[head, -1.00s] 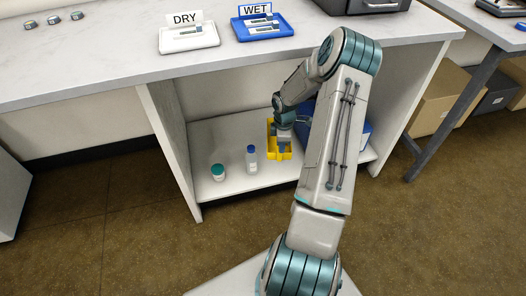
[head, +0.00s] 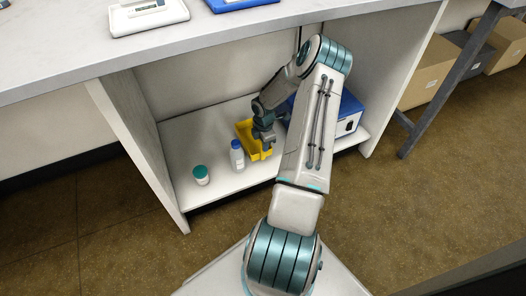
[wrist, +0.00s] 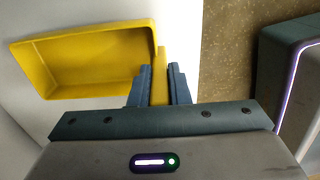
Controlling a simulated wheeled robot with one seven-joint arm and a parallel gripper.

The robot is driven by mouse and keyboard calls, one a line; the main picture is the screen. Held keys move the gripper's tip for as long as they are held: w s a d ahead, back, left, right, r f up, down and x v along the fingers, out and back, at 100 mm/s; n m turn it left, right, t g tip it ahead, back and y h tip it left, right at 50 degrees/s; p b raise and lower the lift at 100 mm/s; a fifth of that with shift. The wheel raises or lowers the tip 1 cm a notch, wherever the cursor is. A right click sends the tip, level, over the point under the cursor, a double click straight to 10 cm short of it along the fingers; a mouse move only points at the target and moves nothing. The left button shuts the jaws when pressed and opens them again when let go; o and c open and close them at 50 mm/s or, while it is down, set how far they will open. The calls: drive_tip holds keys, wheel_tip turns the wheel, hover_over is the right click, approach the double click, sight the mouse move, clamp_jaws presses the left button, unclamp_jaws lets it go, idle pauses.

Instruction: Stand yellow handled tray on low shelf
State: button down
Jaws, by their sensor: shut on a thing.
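The yellow handled tray (head: 245,132) is inside the bay under the counter, over the low shelf (head: 215,180). I cannot tell whether the tray's base touches the shelf. My wrist hides part of the tray in the head view.
The blue-capped bottle (head: 237,156) and a teal-lidded jar (head: 201,175) stand left on the shelf. A blue and white box (head: 347,115) stands right, partly behind my arm. Side panels (head: 145,150) and the counter (head: 215,37) enclose the bay.

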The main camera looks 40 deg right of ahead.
drive_tip(key=shift+f+b, duration=0.7)
drive_tip(key=shift+f, duration=1.15)
drive_tip(key=c, duration=1.4)
unclamp_jaws()
drive_tip(key=shift+o, duration=0.2)
wheel_tip(320, 180, up, 8)
drive_tip(key=p, duration=0.3)
drive_tip(key=shift+f, duration=0.1)
